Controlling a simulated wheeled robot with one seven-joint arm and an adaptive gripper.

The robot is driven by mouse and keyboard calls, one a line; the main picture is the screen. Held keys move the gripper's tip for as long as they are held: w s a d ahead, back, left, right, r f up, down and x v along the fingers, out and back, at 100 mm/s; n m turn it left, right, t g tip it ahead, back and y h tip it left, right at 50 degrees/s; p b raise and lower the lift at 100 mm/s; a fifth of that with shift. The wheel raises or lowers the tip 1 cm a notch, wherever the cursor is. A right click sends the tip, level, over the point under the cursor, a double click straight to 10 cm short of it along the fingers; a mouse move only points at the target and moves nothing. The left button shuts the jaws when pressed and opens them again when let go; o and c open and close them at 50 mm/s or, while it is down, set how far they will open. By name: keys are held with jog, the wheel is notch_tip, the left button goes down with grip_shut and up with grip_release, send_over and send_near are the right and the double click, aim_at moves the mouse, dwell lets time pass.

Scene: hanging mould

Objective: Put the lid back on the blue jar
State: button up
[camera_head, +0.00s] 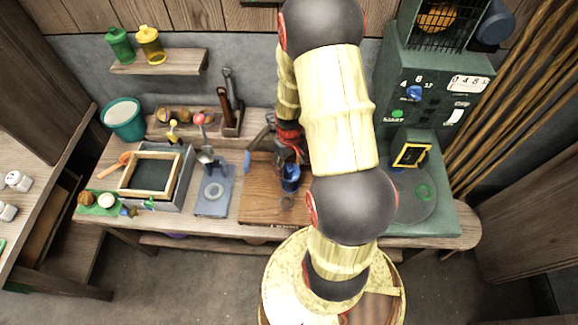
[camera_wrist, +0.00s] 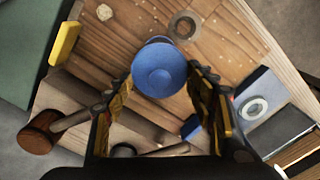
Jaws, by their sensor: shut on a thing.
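A blue round piece (camera_wrist: 160,72) with a smaller raised disc at its middle, which looks like the jar's lid, sits between the fingertips of my gripper (camera_wrist: 163,82) in the wrist view. The fingers are closed on its two sides. A blue edge (camera_wrist: 157,40) shows just beyond it. I cannot tell whether this is the jar beneath or part of the same piece. In the head view the blue jar or lid (camera_head: 291,180) shows below my gripper (camera_head: 289,158), over the wooden board (camera_head: 262,208). My arm hides much of this area.
A pale ring (camera_wrist: 185,27) lies on the board near the blue piece. A mallet (camera_wrist: 42,132) and a small blue block (camera_wrist: 191,127) are close to my fingers.

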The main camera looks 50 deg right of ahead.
dwell(0.4)
jog(key=o, duration=0.9)
jog(key=shift+o, duration=0.8)
jog(key=o, duration=0.3)
jog(key=shift+o, duration=0.2)
jog(key=shift+r, duration=0.15)
jog(key=shift+r+p, duration=2.55)
jog(key=shift+r, duration=0.85)
jog(key=shift+c, duration=0.4)
